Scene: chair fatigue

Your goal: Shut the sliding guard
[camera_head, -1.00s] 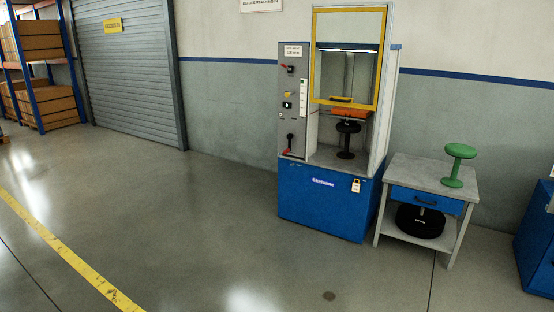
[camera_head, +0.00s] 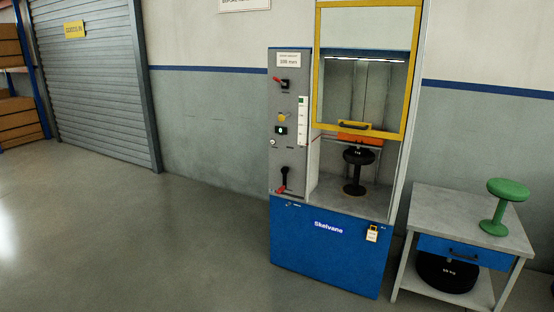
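The sliding guard (camera_head: 404,75) is a clear panel in a yellow frame on the front of the blue and grey test machine (camera_head: 325,245). It sits raised, with its lower edge about halfway up the chamber and the lower opening uncovered. A dark handle (camera_head: 353,126) is on the guard's bottom bar. Inside the chamber a black stool (camera_head: 354,172) stands upright under an orange block (camera_head: 360,140). Neither of my grippers is in view.
A control panel (camera_head: 289,150) with levers and knobs is left of the chamber. A grey table (camera_head: 450,225) with a blue drawer stands at the right, holding a green stool (camera_head: 500,205); a black weight (camera_head: 446,274) is on its lower shelf. The floor (camera_head: 190,240) in front and left is clear.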

